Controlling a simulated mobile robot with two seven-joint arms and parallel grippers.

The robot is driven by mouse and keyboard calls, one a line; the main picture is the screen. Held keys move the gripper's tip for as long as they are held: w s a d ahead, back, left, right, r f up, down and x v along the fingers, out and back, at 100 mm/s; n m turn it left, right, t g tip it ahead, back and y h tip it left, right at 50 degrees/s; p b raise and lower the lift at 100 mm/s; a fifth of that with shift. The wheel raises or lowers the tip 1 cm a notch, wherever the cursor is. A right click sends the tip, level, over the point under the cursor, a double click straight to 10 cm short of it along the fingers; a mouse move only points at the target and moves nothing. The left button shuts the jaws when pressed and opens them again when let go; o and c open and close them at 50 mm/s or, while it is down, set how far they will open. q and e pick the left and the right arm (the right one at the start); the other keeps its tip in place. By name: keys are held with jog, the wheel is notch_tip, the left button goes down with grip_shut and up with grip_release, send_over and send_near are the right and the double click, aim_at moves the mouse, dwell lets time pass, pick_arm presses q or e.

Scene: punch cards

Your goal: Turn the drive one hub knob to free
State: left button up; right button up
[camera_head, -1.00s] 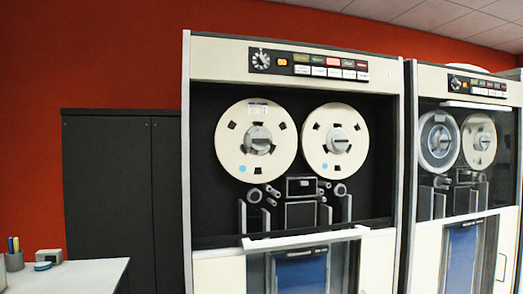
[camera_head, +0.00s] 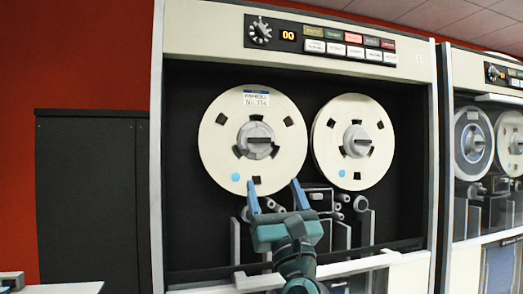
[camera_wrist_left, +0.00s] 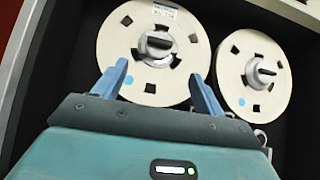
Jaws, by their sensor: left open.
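The nearest tape drive holds two cream reels. The left reel (camera_head: 222,150) has a label reading like "PAYROLL" and a grey hub knob (camera_head: 257,141) with a dark bar lying about level. The right reel (camera_head: 330,150) has a similar hub knob (camera_head: 357,141). My left gripper (camera_head: 274,188) is open and empty, its blue fingers pointing up just below the left hub knob in the picture. In the left wrist view the left hub knob (camera_wrist_left: 157,43) shows beyond and between the fingertips, apart from them. My right gripper is not in view.
A control panel (camera_head: 320,39) with a dial, an orange "00" display and several buttons runs above the reels. Rollers and tape guides (camera_head: 338,201) lie below them. A second drive (camera_head: 490,140) stands at right, a dark cabinet (camera_head: 90,200) at left.

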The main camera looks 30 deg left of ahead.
aim_at(260, 143)
pick_arm(q)
jog(key=p+x, duration=0.3)
jog(key=x, duration=0.8)
jog(key=shift+d+r+p, duration=0.1)
jog(key=shift+p, duration=0.25)
jog(key=shift+w+a+r, duration=0.3)
jog(key=shift+a+r, duration=0.05)
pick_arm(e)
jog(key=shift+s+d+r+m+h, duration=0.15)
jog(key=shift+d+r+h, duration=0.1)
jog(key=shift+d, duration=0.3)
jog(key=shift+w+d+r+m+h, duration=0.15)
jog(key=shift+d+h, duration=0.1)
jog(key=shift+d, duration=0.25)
pick_arm(q)
jog(key=shift+c, duration=0.3)
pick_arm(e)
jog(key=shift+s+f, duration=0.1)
pick_arm(q)
jog(key=c, duration=0.6)
jog(key=shift+c, duration=1.2)
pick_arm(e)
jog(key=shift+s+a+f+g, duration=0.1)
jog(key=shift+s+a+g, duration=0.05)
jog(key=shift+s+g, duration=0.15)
